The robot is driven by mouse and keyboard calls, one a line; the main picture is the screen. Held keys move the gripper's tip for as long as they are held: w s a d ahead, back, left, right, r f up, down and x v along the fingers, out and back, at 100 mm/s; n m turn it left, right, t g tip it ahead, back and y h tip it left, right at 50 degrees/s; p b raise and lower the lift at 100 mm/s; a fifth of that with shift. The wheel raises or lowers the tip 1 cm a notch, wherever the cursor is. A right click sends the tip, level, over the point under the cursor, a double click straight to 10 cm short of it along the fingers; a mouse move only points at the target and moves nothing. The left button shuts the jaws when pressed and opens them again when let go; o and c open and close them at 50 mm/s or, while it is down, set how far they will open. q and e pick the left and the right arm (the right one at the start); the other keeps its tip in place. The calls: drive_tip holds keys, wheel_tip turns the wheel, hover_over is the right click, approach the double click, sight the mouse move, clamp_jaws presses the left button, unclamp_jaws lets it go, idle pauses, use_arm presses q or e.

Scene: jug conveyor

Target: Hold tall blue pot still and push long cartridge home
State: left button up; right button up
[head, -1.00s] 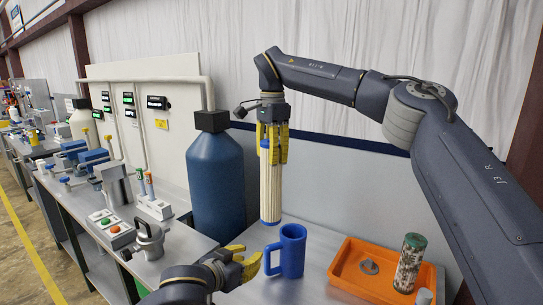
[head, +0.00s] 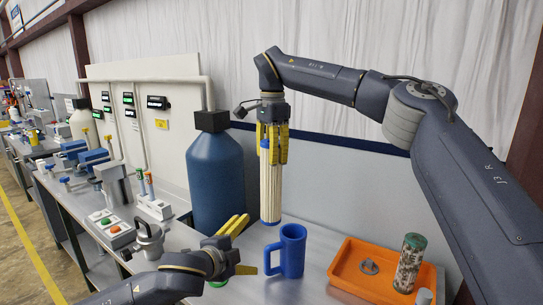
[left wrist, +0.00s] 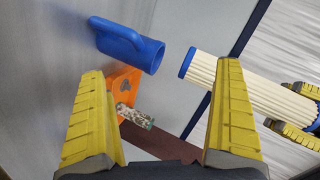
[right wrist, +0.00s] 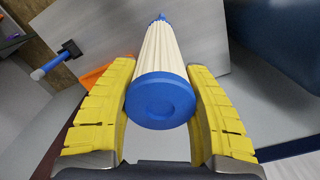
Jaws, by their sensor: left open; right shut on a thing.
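The tall blue pot (head: 292,250) stands upright on the bench, its handle to the left in the head view; it also shows in the left wrist view (left wrist: 128,45). My right gripper (head: 272,138) is shut on the upper part of the long cartridge (head: 271,190), a cream ribbed cylinder with blue ends. The cartridge hangs upright, its lower end above and slightly left of the pot's mouth, apart from it. My left gripper (head: 244,248) is open and empty, just left of the pot's handle. The cartridge fills the space between my right fingers in the right wrist view (right wrist: 160,105).
A large blue tank (head: 216,180) stands behind on the left. A side bench carries a button box (head: 108,228) and a metal jug (head: 149,240).

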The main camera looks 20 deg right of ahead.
use_arm(q)
drive_tip(key=w+d+f+m, duration=0.3)
drive_tip(key=d+m, duration=0.1)
drive_tip(key=m, duration=0.7)
drive_tip(key=w+d+f+m, duration=0.3)
drive_tip(key=d+m, duration=0.1)
drive_tip(key=m, duration=0.7)
drive_tip(key=shift+w+d+f+m+g, duration=0.15)
drive_tip(key=shift+w+f+m+g, duration=0.1)
drive_tip(key=shift+f+m+g, duration=0.05)
idle(0.3)
clamp_jaws()
idle(1.0)
drive_tip(key=c, duration=2.1)
unclamp_jaws()
drive_tip(key=shift+c, duration=0.2)
drive_tip(key=o, duration=2.1)
